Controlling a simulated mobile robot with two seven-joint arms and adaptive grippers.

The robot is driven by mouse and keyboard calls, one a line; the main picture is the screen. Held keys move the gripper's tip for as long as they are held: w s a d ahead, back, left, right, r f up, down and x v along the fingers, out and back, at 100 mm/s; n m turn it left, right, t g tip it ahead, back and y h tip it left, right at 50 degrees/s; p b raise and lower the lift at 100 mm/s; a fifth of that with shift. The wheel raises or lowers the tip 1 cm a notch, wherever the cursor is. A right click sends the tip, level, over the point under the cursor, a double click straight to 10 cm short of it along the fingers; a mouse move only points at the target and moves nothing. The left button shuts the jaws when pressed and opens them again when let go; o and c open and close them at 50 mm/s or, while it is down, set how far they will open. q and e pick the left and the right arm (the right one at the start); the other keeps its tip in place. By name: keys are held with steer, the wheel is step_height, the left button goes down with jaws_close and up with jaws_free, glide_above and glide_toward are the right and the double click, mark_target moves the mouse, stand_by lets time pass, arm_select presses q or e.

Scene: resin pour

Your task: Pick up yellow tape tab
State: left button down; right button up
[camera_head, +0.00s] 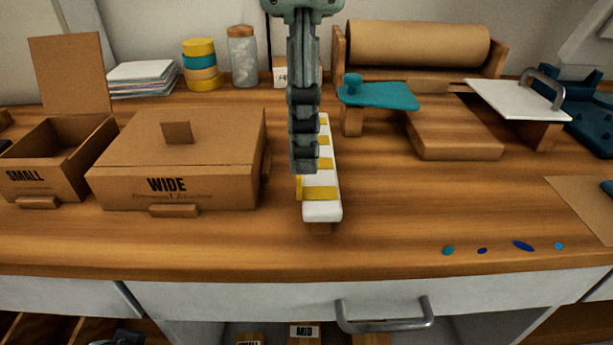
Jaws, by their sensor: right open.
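A white strip holder (322,211) stands on the wooden bench in the middle, bearing several yellow tape tabs. The nearest yellow tape tab (321,193) lies across its front part, with a yellow end hanging at the left side. Another tab (326,163) shows behind it, and more lie farther back. My right gripper (304,168) points down over the holder's left side, seen edge-on. It is open and hides part of the holder. Whether a finger touches a tab cannot be told. My left gripper is not in view.
A closed WIDE box (185,145) and an open SMALL box (60,165) stand left. A teal plate (385,96), wooden block (450,133) and paper roll (420,43) are behind right. Small blue pieces (522,246) lie front right.

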steer(key=f, duration=0.5)
steer(key=shift+w+a+f, duration=0.1)
steer(key=shift+w+f, duration=0.1)
steer(key=c, duration=0.8)
